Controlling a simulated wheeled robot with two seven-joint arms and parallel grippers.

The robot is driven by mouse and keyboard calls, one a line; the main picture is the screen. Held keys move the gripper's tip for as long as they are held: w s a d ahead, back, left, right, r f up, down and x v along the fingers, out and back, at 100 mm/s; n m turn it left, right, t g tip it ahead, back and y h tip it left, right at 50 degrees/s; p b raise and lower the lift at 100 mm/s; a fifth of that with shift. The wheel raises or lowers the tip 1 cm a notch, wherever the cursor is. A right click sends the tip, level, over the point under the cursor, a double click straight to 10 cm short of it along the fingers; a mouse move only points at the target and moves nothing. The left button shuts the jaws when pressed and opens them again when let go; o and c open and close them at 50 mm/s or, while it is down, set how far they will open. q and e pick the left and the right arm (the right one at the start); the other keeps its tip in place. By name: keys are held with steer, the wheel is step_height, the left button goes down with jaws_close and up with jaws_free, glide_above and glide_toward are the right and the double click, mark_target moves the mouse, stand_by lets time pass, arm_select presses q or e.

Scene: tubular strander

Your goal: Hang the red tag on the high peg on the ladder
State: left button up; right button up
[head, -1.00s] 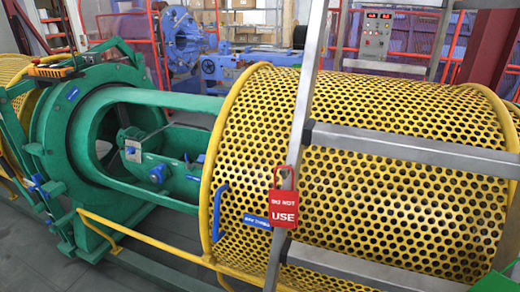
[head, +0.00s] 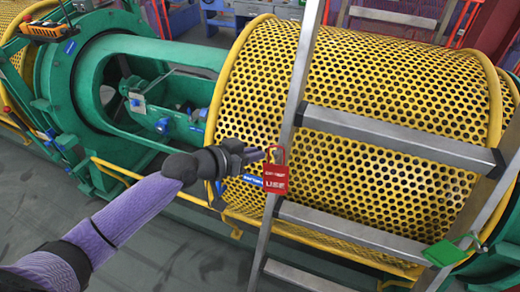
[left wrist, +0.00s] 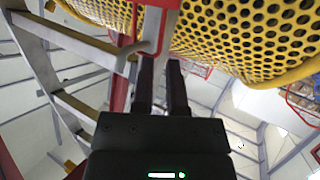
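The red tag (head: 275,180), with white lettering and a red shackle, hangs on the left rail of the grey ladder (head: 293,110). The peg behind its shackle is hardly visible. I cannot make out a separate empty high peg. My left gripper (head: 256,154) is just left of the shackle, its fingers pointing right towards it. In the left wrist view the two dark fingers (left wrist: 162,75) stand slightly apart with nothing seen between them. My right gripper is out of view.
A green tag (head: 446,251) hangs on the ladder's right rail, lower down. A yellow perforated drum (head: 390,90) lies close behind the ladder. A green machine frame (head: 60,100) and a yellow rail (head: 130,172) are at left. Grey floor (head: 150,250) is open at the lower left.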

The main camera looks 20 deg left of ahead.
mark_target(265, 164)
arm_select(q)
steer(key=x, duration=0.3)
steer(key=shift+w+d+f, duration=0.2)
steer(key=shift+w, duration=0.15)
jaws_close()
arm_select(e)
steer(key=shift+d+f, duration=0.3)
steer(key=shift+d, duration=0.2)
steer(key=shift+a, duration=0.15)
arm_select(q)
steer(key=shift+r+p, duration=1)
steer(key=shift+r, duration=0.35)
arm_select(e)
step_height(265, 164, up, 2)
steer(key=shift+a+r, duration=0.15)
